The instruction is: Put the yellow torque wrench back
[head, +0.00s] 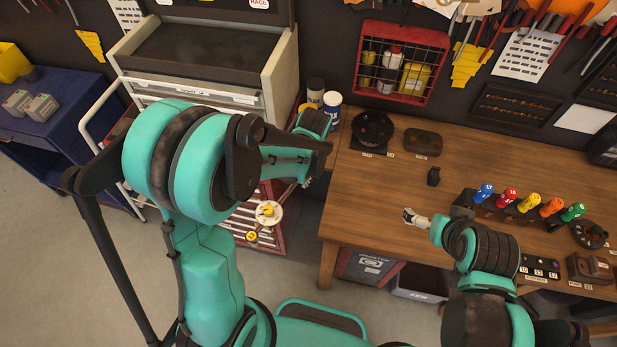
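A row of upright coloured handles stands in a dark rack (470,203) on the wooden workbench. The yellow handle (528,203) is in the middle, between a red and an orange one. The lower ends of the tools are hidden by the rack. My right gripper (409,215) is above the bench, left of the rack and apart from the yellow handle. It is small and seen from above, so its opening is unclear. My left gripper (307,181) is mostly hidden behind my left arm links, near the bench's left end. I see nothing clearly held in either gripper.
A red wire basket (402,63) hangs on the wall. The bench's front left is clear.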

